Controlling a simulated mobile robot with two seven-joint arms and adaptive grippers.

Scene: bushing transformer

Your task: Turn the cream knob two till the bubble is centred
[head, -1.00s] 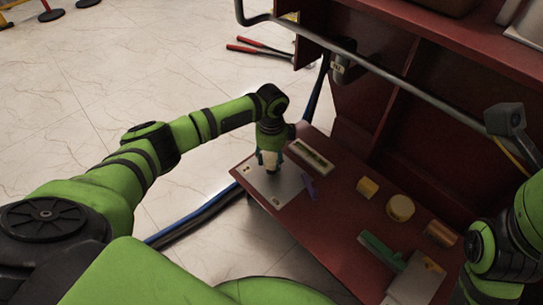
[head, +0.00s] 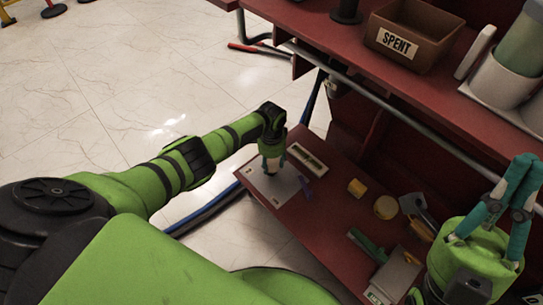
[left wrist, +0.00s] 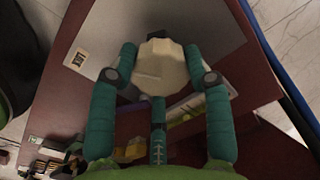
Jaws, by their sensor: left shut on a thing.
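The cream knob (left wrist: 160,68) stands on a pale plate (left wrist: 95,42) and shows large in the left wrist view. My left gripper (left wrist: 160,60) is shut on it, one teal finger on each side. In the head view, my left gripper (head: 272,163) points down over the plate (head: 262,187) and mostly hides the knob. A level with a pale frame and greenish vial (head: 307,159) lies just beyond the plate; its bubble is too small to place. My right gripper (head: 528,168) is raised at the right, apart from the plate; its finger opening is unclear.
On the red bench (head: 335,220) are a yellow block (head: 357,188), a round yellowish piece (head: 386,207), a green-handled tool (head: 366,243) and a purple piece (head: 306,188). A grey rail (head: 350,78) runs above. A box marked SPENT (head: 410,38) stands on the upper shelf.

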